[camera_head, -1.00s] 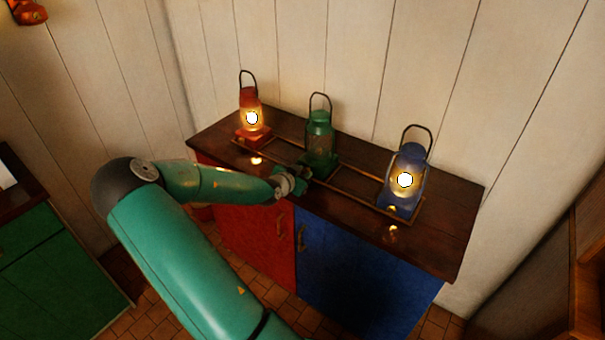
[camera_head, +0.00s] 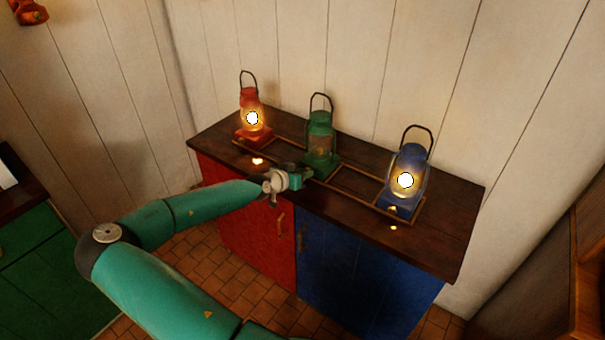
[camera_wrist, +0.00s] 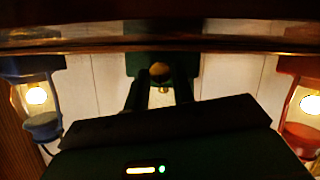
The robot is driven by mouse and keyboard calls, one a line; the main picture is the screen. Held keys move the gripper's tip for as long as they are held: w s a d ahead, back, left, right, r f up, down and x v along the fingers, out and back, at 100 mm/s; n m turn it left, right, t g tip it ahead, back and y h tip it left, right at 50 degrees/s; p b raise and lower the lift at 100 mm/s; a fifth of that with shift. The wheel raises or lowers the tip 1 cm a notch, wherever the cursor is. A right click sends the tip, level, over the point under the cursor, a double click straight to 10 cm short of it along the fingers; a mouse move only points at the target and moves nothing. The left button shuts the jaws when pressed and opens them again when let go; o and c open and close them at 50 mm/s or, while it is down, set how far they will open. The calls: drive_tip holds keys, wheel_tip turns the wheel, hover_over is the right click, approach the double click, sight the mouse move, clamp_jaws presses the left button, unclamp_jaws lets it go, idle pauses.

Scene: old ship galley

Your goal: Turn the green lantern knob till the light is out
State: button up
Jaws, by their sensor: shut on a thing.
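The green lantern (camera_head: 320,128) stands upright in the middle of the counter, between two lit lanterns. Its glass is dark, with no glow. My gripper (camera_head: 308,174) is at the foot of the lantern's front left side. In the wrist view, which is upside down, the green base (camera_wrist: 133,64) shows at top centre with a round brass knob (camera_wrist: 160,73). My gripper's dark fingers (camera_wrist: 160,92) reach up to either side of the knob and are shut on it. In the head view the knob is hidden by my gripper.
The lit red lantern (camera_head: 250,97) stands left and the lit blue lantern (camera_head: 409,160) right. Low wooden rails (camera_head: 355,190) surround the lanterns on the dark counter (camera_head: 450,205). Red (camera_head: 245,225) and blue (camera_head: 345,265) cupboard doors are below. A plank wall is close behind.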

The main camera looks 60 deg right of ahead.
drive_tip(key=o, duration=1)
drive_tip(key=v, duration=1.4)
drive_tip(key=shift+f, duration=0.1)
